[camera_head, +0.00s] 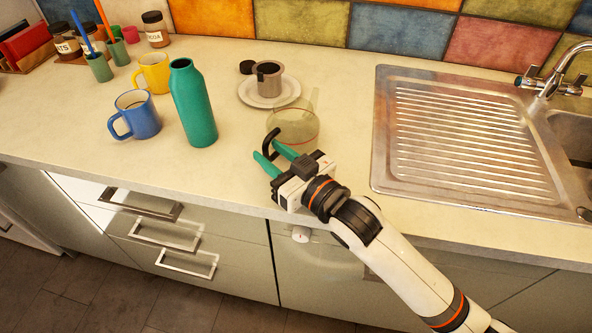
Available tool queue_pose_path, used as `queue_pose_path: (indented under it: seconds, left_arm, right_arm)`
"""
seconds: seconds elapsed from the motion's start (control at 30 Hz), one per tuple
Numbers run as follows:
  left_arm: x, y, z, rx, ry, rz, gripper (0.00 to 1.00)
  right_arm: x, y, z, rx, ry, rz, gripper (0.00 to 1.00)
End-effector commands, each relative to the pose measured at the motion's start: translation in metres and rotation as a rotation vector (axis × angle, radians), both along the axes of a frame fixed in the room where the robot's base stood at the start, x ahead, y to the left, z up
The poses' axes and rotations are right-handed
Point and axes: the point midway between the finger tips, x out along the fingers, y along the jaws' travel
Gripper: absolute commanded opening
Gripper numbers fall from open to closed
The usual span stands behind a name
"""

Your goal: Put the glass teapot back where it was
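The glass teapot (296,124) stands on the counter right of centre. It is clear and pale yellowish, with a spout pointing up and away and a black curved handle (271,140) toward the front left. My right gripper (264,148) reaches in from the lower right at the handle. Its two green fingers are spread apart, and the handle's lower end shows between or just above their tips. I cannot tell whether they touch it. My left gripper is not in view.
A grey cup (268,77) on a white saucer (252,97) stands close behind the teapot. A green bottle (194,104), blue mug (137,115) and yellow mug (155,72) stand left. A steel sink drainer (388,128) lies right. The counter between teapot and drainer is clear.

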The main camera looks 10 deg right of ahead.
Motion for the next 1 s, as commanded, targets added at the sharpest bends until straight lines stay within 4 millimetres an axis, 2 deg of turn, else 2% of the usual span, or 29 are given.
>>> queue_pose_path:
  seconds: [0.2, 0.4, 1.0]
  left_arm:
    - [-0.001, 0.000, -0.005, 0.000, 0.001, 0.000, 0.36]
    - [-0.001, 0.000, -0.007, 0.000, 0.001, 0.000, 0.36]
    - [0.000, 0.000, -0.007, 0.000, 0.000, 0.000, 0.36]
  right_arm:
    - [-0.038, -0.030, -0.002, -0.002, 0.003, -0.001, 0.34]
    - [-0.059, -0.046, -0.001, 0.000, 0.001, 0.000, 0.34]
    - [-0.064, -0.050, 0.001, 0.000, 0.000, 0.000, 0.34]
